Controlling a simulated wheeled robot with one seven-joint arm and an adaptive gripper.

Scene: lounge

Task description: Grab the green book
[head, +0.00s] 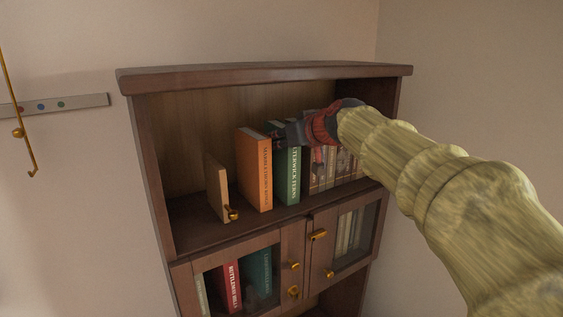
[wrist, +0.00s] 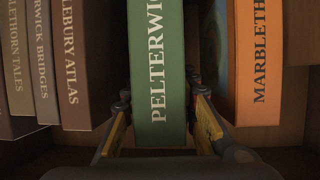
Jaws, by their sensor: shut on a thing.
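The green book (head: 288,177) stands upright on the upper shelf, between an orange book and a row of brown books. In the wrist view the green book (wrist: 158,80) fills the middle, its spine lettering starting with "PELTERWI". My gripper (head: 275,130) reaches it from the right at the upper part of its spine. In the wrist view my gripper (wrist: 164,118) has one yellow-padded finger on each side of the book and is shut on it. The book's back part is hidden.
The orange book (head: 254,168) stands close beside one finger. Brown books (head: 330,169) stand on the other side. A wooden bookend (head: 216,187) is at the shelf's left. Glass doors with brass knobs (head: 319,235) close the lower compartment. The bookcase top (head: 265,73) overhangs the shelf.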

